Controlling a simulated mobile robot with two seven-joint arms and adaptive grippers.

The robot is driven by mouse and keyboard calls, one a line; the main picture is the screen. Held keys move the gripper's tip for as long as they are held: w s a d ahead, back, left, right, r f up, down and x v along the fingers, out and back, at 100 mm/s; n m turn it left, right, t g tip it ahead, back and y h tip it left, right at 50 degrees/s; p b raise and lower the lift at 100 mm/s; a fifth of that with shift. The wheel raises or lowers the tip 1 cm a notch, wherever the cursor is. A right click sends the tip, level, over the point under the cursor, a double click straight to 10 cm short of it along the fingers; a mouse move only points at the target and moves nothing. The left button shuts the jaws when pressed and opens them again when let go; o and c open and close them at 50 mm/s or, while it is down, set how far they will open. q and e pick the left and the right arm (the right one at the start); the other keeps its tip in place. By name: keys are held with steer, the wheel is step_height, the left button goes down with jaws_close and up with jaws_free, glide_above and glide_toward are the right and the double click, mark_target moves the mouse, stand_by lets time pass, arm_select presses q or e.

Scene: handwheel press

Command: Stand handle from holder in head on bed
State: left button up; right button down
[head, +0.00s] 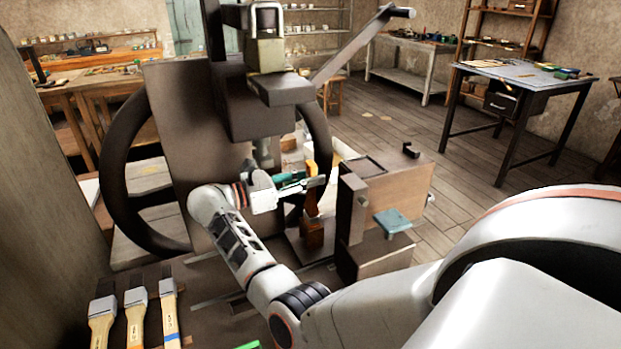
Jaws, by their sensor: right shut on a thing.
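My right gripper (312,182) is in the middle of the head view, in front of the press (190,125). Its fingers point right and are shut on an upright orange-brown piece, which looks like the handle (311,201). A darker orange-brown piece (312,236) shows directly below, close to the press bed (296,246). I cannot tell whether the two are joined, or which part is the head or the holder. A green part (287,179) shows at the gripper. My left gripper is not in view.
The press ram (282,91) hangs above and left of my gripper. The large handwheel (113,190) stands behind. A brown post (350,208) and a box (400,190) stand close on the right. Several brushes (135,312) lie at lower left.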

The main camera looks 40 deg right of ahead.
steer(key=c, duration=1.8)
jaws_free()
steer(key=shift+o, duration=0.2)
